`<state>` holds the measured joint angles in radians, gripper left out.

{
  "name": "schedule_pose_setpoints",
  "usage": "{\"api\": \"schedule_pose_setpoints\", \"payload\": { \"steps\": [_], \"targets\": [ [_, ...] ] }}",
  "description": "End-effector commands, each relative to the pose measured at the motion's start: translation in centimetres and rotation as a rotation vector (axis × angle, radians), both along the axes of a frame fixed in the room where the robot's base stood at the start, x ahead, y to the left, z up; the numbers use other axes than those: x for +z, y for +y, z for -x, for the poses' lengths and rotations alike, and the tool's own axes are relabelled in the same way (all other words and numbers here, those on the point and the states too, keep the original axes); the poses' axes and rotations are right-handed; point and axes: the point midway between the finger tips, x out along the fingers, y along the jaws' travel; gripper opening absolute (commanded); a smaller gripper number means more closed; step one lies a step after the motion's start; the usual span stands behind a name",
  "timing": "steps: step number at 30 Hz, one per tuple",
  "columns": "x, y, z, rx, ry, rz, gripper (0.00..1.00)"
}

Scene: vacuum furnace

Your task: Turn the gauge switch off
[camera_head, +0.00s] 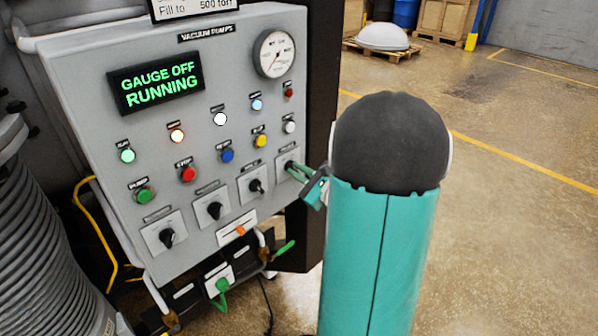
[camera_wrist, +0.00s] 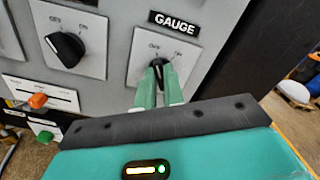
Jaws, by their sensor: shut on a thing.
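The gauge switch (camera_wrist: 159,70) is a black rotary knob on a light plate under a GAUGE label (camera_wrist: 174,22) in the wrist view. My gripper (camera_wrist: 158,72) has its green fingers shut on the knob, one on each side. In the head view my gripper (camera_head: 292,168) reaches the rightmost knob of the panel's lower row, and the fingers hide most of that knob. The display (camera_head: 155,82) reads "GAUGE OFF RUNNING" in green. The knob's exact pointing direction is hard to tell between the fingers.
The grey vacuum pumps panel (camera_head: 75,65) carries a dial gauge (camera_head: 274,54), several lit buttons and more black knobs, such as one left of the gauge switch (camera_wrist: 66,48). Green-handled valves (camera_head: 222,286) sit below. Open floor (camera_head: 510,200) lies to the right.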

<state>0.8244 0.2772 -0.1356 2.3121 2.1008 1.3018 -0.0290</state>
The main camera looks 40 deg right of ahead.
Motion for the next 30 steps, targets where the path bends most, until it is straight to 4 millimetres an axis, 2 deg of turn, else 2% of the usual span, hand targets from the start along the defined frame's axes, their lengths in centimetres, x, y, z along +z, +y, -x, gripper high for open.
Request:
{"api": "schedule_pose_setpoints", "payload": {
  "steps": [14,15,18,26,30],
  "targets": [
    [-0.02,-0.01,0.07,0.0,-0.001,0.019,0.0],
    [-0.02,-0.01,0.07,0.0,-0.001,0.018,0.14],
    [-0.02,-0.01,0.06,0.0,-0.001,0.018,0.32],
    [-0.01,-0.01,0.05,0.0,0.0,0.017,0.32],
    [0.01,-0.11,0.79,-0.003,0.0,0.018,0.32]
  ]
}}
